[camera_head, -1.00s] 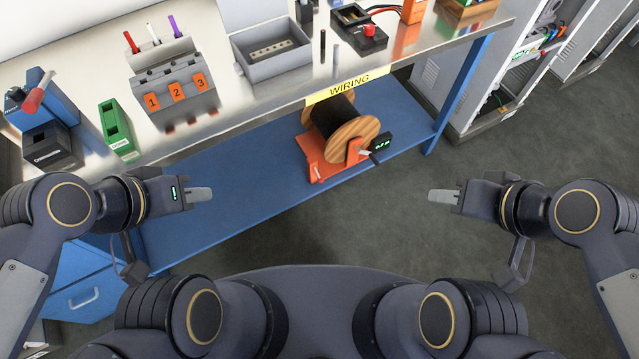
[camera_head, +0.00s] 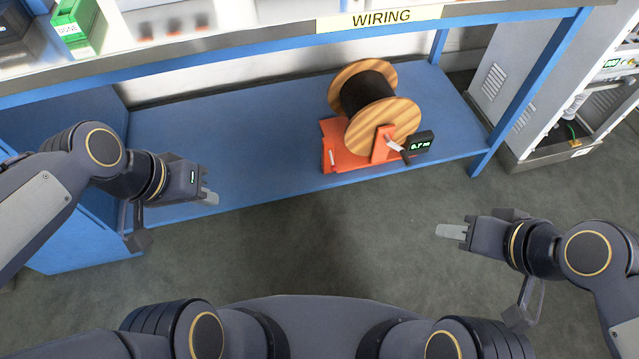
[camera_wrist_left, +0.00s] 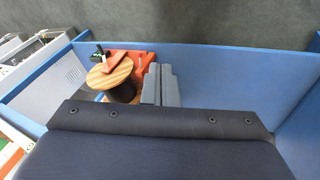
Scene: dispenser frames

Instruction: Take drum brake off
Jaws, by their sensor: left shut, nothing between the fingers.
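The drum is a wooden spool (camera_head: 398,118) wound with black wire (camera_head: 366,92). It sits in an orange stand (camera_head: 335,150) on the blue lower shelf under the bench. A small pale lever (camera_head: 392,143) shows on the stand beside a dark display (camera_head: 421,142) with green digits; whether it is the brake is not clear. My left gripper (camera_head: 208,197) is shut and empty, left of the stand and apart from it. In the left wrist view its fingers (camera_wrist_left: 158,85) appear beside the spool (camera_wrist_left: 111,74). My right gripper (camera_head: 450,231) looks shut and empty, below and right of the drum.
The blue shelf (camera_head: 240,130) is clear left of the stand. The bench edge with the WIRING label (camera_head: 380,18) runs above it. A blue table leg (camera_head: 530,90) and a grey cabinet (camera_head: 510,80) stand at the right. The grey floor in front is open.

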